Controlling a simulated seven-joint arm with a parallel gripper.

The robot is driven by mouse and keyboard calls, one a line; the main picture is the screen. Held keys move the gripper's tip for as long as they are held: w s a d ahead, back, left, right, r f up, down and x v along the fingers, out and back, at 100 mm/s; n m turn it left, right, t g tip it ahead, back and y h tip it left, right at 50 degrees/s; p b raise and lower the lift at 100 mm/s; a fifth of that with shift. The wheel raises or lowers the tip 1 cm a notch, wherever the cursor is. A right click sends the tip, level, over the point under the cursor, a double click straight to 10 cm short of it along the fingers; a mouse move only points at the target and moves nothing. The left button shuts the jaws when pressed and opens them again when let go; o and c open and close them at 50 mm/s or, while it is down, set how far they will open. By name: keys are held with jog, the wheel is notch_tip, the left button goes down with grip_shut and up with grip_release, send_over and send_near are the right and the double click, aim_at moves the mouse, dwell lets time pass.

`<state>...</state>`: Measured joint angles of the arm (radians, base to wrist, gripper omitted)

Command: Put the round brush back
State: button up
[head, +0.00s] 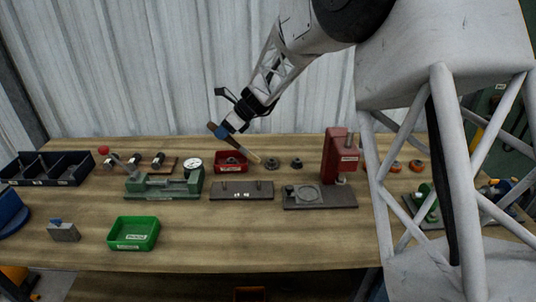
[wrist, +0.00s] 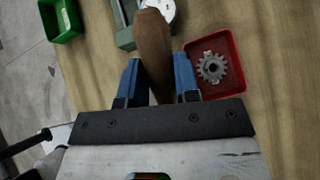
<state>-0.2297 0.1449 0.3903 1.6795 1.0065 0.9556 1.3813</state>
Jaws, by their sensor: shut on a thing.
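The round brush has a brown wooden handle (head: 215,129) and a pale tip that points down to the right in the head view. My gripper (head: 223,133) is shut on its handle and holds it tilted above the back of the bench. In the wrist view the brown handle (wrist: 154,48) runs between the two blue fingers (wrist: 156,82) of my gripper; the tip is hidden there. A red tray (head: 231,168) lies below the brush; in the wrist view the tray (wrist: 236,83) has a grey gear (wrist: 212,68) in it.
A green fixture with a dial gauge (head: 193,164) stands left of the red tray. A plate with pins (head: 241,190) lies in front, and a red press (head: 337,153) stands right. A green bin (head: 134,247) is near the front edge. The bench front centre is clear.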

jog(key=w+d+f+n+h, duration=0.1)
jog(key=w+d+f+h, duration=0.2)
jog(key=w, duration=0.5)
jog(key=w+d+f+n+h, duration=0.1)
jog(key=w+d+f+h, duration=0.3)
jog(key=w+d, duration=0.3)
jog(key=shift+w+f+h, duration=0.2)
jog(key=shift+w+h, duration=0.2)
jog(key=shift+w, duration=0.05)
jog(key=shift+f, duration=2.5)
jog(key=shift+f, duration=2.5)
jog(key=shift+f, duration=0.1)
jog(key=o, duration=0.9)
